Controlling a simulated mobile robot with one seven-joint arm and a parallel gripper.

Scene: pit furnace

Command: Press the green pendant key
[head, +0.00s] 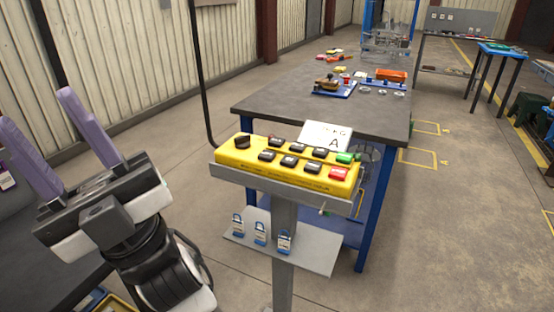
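The green pendant key (345,158) is at the right end of the yellow pendant box (232,157), in the far row of keys. A red key (339,174) sits just in front of it, and several black keys lie to its left. The box rests on a grey stand (284,255). My gripper (42,120) is at the left of the view, well apart from the box. Its two purple fingers point up and are spread wide, with nothing between them. The green key is in plain view.
A white card marked A (326,135) stands behind the keys. A black cable rises from the box's left end. A grey-topped workbench (275,100) with parts stands behind. Open floor lies to the right.

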